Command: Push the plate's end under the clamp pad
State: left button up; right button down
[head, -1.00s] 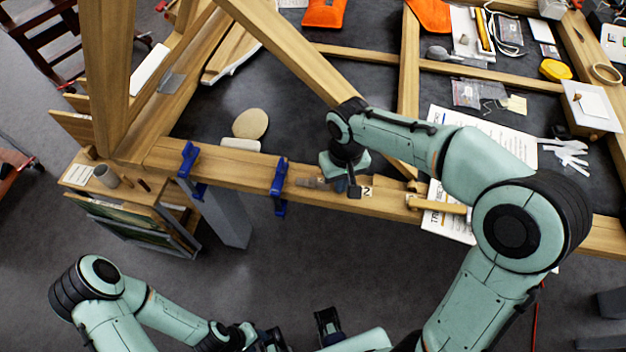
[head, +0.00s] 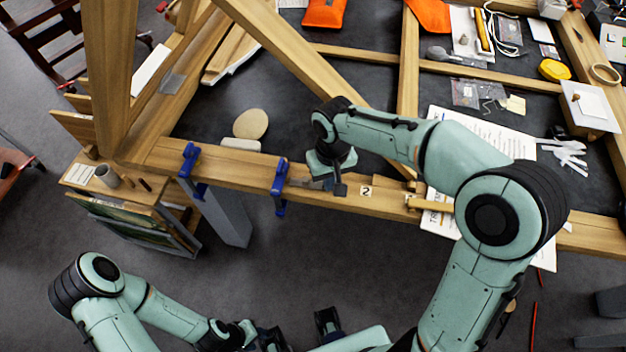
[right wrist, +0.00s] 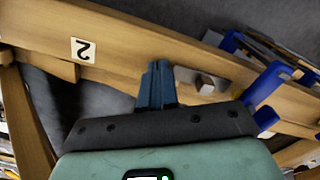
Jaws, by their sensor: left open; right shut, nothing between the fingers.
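The small grey plate (head: 314,184) lies on the front wooden beam, between the right blue clamp (head: 280,178) and my right gripper (head: 340,188). The blue clamp (right wrist: 264,84) stands at the plate's far side there. Whether the plate's end is under the pad cannot be told. My right gripper (right wrist: 157,84) is shut and empty, its fingertips low at the beam beside the plate. My left gripper (head: 272,338) is open, low at the picture's bottom edge, away from the beam.
A second blue clamp (head: 188,162) sits further left on the beam. A tag marked 2 (head: 366,190) lies right of my right gripper. A wooden stick (head: 430,204) lies further right. A diagonal wooden brace (head: 290,50) rises behind the beam.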

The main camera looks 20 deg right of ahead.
aim_at(315, 184)
pick_arm(q)
jog(key=shift+w+r+p, duration=0.25)
jog(key=shift+r+p, duration=0.25)
jog(key=shift+r, duration=0.1)
pick_arm(e)
jog(key=shift+w+a, duration=0.45)
jog(key=shift+a, duration=0.3)
jog(key=shift+w+a, duration=0.4)
jog(key=shift+a, duration=0.3)
pick_arm(q)
jog(key=shift+f, duration=0.1)
pick_arm(e)
jog(key=shift+s+d, duration=0.25)
jog(key=shift+d, duration=0.15)
jog(key=shift+w+r+p, duration=0.1)
jog(key=shift+r+p, duration=1.2)
jog(key=shift+r, duration=0.9)
pick_arm(q)
jog(key=w+r+p, duration=0.2)
jog(key=w+r, duration=0.2)
jog(key=r, duration=0.2)
jog(key=shift+w+r+t, duration=0.25)
jog(key=shift+r+t, duration=0.05)
jog(key=shift+r, duration=0.05)
pick_arm(e)
notch_tip(315, 184, up, 5)
jog(key=shift+f, duration=0.2)
pick_arm(q)
jog(key=shift+s, duration=0.1)
